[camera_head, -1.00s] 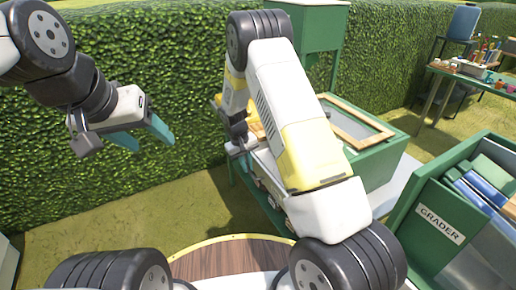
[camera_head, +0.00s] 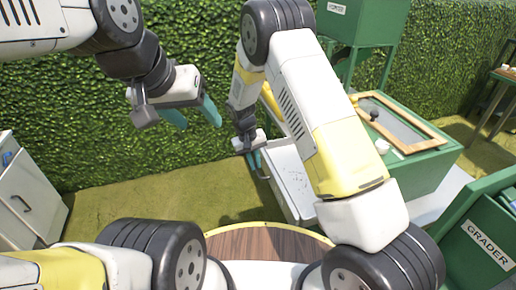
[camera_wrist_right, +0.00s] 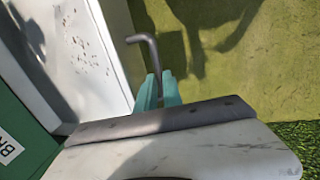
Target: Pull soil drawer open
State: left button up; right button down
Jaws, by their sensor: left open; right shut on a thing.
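The soil drawer (camera_head: 291,182) is a long white tray that sticks out from under the green bench, with dark specks inside. In the right wrist view the drawer (camera_wrist_right: 82,55) is on the left, and its grey bent handle (camera_wrist_right: 150,48) rises by the fingers. My right gripper (camera_head: 255,160) is shut on that handle at the drawer's outer end. Its teal fingers (camera_wrist_right: 159,90) are close together, and the lower part of the handle is hidden behind them. My left gripper (camera_head: 197,114) is open and empty, in the air in front of the hedge. My right arm hides part of the drawer and bench.
The green bench (camera_head: 425,165) has a wood-framed top and a tall green unit (camera_head: 366,35) behind. A white cabinet (camera_head: 30,190) is at the left edge. Grass between cabinet and drawer is clear.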

jog(key=c, duration=1.5)
grip_release()
notch_tip(320, 180, up, 8)
jog(key=a, duration=0.1)
jog(key=shift+s+a+f, duration=0.15)
jog(key=shift+s, duration=0.1)
jog(key=s+d+r+m+t+y, duration=0.1)
jog(key=s+d+r, duration=0.25)
jog(key=r, duration=0.35)
jog(key=s+d+r+y, duration=0.1)
jog(key=s+d+r, duration=0.1)
jog(key=d+r, duration=0.3)
jog(key=s+d+r+m+t+y, duration=0.1)
jog(key=s+d+r, duration=0.15)
jog(key=r, duration=0.55)
jog(key=s+d+r+t, duration=0.1)
jog(key=s+d+r, duration=0.1)
jog(key=s, duration=0.4)
jog(key=s+d+r+m+t, duration=0.1)
jog(key=s+d+r, duration=0.2)
jog(key=s, duration=0.3)
jog(key=s+d+r+t+y, duration=0.1)
jog(key=s+d+r, duration=0.1)
jog(key=s+d, duration=0.2)
jog(key=shift+s+r+m, duration=0.3)
jog(key=shift+s, duration=0.6)
